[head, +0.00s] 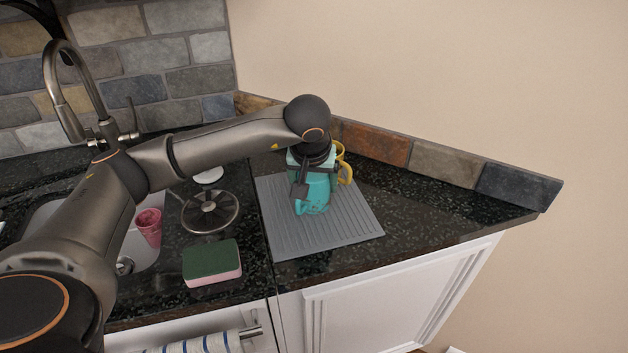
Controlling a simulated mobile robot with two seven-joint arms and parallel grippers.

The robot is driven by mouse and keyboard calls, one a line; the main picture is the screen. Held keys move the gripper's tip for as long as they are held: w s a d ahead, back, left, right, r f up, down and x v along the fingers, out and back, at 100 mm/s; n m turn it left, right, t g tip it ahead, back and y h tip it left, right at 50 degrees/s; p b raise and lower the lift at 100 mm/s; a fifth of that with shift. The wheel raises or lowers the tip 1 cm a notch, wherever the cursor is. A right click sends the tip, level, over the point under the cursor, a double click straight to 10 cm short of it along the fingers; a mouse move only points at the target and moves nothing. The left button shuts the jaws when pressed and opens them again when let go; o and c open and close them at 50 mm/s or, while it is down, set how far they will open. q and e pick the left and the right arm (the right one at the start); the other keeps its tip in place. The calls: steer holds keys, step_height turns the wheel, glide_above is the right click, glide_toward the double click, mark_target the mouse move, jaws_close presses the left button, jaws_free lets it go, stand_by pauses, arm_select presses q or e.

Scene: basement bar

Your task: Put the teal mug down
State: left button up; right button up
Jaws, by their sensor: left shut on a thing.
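The teal mug (318,192) is at the grey ribbed drying mat (330,238), near the mat's upper middle. My left gripper (308,188) comes down over it from above and is shut on it. The mug looks roughly upright, with its handle toward the lower left. I cannot tell whether its base touches the mat. A yellow mug (346,173) is close behind it to the right, partly hidden by the gripper and the teal mug. My right gripper is not in view.
A pink cup (149,227) is in the sink at left. A round metal strainer-like item (210,211) and a green-and-pink sponge (212,262) lie left of the mat. The faucet (72,95) stands behind the sink. Bare dark counter (420,215) is right of the mat.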

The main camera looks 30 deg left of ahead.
arm_select(q)
steer(key=o, duration=1.5)
steer(key=shift+f, duration=0.1)
steer(key=shift+r, duration=0.35)
steer(key=v, duration=1.1)
steer(key=shift+s+d+r, duration=0.1)
steer(key=shift+s+r, duration=0.1)
steer(key=shift+r, duration=0.1)
